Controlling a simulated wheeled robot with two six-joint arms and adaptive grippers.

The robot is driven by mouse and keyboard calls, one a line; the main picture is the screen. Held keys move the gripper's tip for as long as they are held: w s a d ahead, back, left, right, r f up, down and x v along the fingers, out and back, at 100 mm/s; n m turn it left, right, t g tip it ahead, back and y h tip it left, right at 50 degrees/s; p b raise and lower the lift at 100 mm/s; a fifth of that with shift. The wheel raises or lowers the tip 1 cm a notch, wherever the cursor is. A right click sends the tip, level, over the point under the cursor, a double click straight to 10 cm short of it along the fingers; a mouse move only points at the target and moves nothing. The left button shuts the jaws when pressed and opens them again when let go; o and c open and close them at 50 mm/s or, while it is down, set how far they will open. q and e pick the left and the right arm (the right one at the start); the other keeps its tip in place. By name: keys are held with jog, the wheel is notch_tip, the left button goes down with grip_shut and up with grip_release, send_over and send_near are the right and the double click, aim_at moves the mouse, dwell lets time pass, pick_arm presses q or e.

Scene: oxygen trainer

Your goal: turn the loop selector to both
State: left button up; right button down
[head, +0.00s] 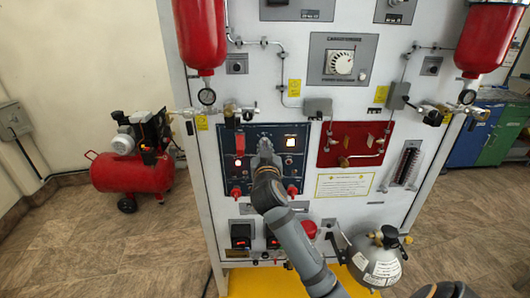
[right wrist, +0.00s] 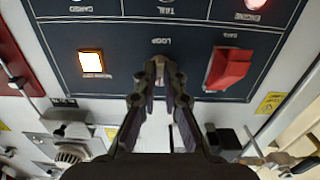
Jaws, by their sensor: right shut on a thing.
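The dark blue control panel (head: 270,131) is on the front of the white trainer. In the right wrist view its "LOOP" label appears upside down above the fingertips. My right gripper (head: 265,149) reaches the middle of this panel. In the right wrist view its fingertips (right wrist: 160,75) are closed together on the loop selector (right wrist: 160,59), a small knob just below the label. The fingers cover most of the knob, so I cannot tell which position it points to. My left gripper is not in view.
Near the selector are a lit amber square (right wrist: 93,61) and a red guarded switch (right wrist: 228,68). A red valve panel (head: 350,130) is to the right on the trainer. A grey-white bottle (head: 378,262) stands low at right, and a red compressor (head: 130,172) stands at left.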

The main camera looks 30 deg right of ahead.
dwell(0.5)
jog(key=c, duration=1.4)
grip_release()
jog(key=shift+c, duration=0.2)
jog(key=v, duration=0.7)
jog(key=shift+s, duration=0.25)
jog(key=shift+a, duration=0.1)
